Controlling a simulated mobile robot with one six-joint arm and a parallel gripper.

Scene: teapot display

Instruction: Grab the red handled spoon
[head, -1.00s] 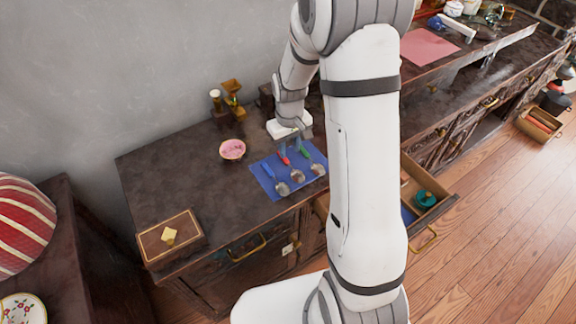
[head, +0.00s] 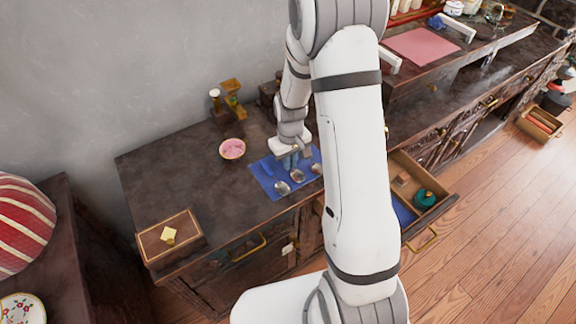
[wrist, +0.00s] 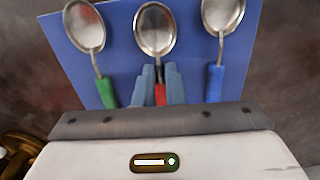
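The red-handled spoon (wrist: 155,30) lies in the middle of three spoons on a blue mat (wrist: 240,80). In the wrist view its metal bowl points away and its red handle passes between my fingers. My gripper (wrist: 160,80) has its two blue-grey fingers close together, one on each side of the red handle, and appears shut on it. The rest of the handle is hidden by the gripper body. In the head view my gripper (head: 290,162) is down at the mat, and the spoon's bowl (head: 297,175) shows in front of it.
A green-handled spoon (wrist: 86,28) and a blue-handled spoon (wrist: 220,15) lie close on either side. A pink bowl (head: 232,149) stands left of the mat. A wooden box (head: 170,238) is at the counter's left end. A drawer (head: 436,212) stands open at the right.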

